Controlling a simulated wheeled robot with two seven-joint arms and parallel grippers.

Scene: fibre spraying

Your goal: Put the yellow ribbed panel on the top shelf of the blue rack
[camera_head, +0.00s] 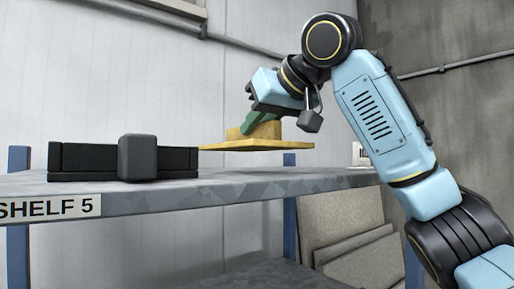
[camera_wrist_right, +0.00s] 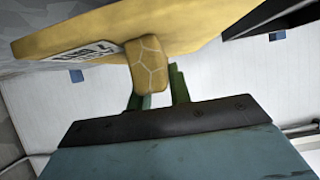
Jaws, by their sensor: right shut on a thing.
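The yellow panel (camera_head: 256,145) hangs level just above the grey top shelf (camera_head: 250,185) of the blue rack, with a gap under it. My right gripper (camera_head: 262,118), with green fingers, is above the panel and shut on its raised yellow block. In the right wrist view the panel (camera_wrist_right: 90,36) carries a black-and-white label, and its block (camera_wrist_right: 148,72) has a hexagon pattern. The green fingers (camera_wrist_right: 165,92) are partly hidden behind the block and the gripper body. I cannot make out ribs on the panel. My left gripper is not in view.
A black tray-like box (camera_head: 75,162) stands on the shelf's left, with a grey block (camera_head: 137,157) at its front. A "SHELF 5" label (camera_head: 48,207) is on the shelf edge. Blue posts (camera_head: 290,225) carry the shelf. Boards (camera_head: 345,230) lean below right. The middle of the shelf is clear.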

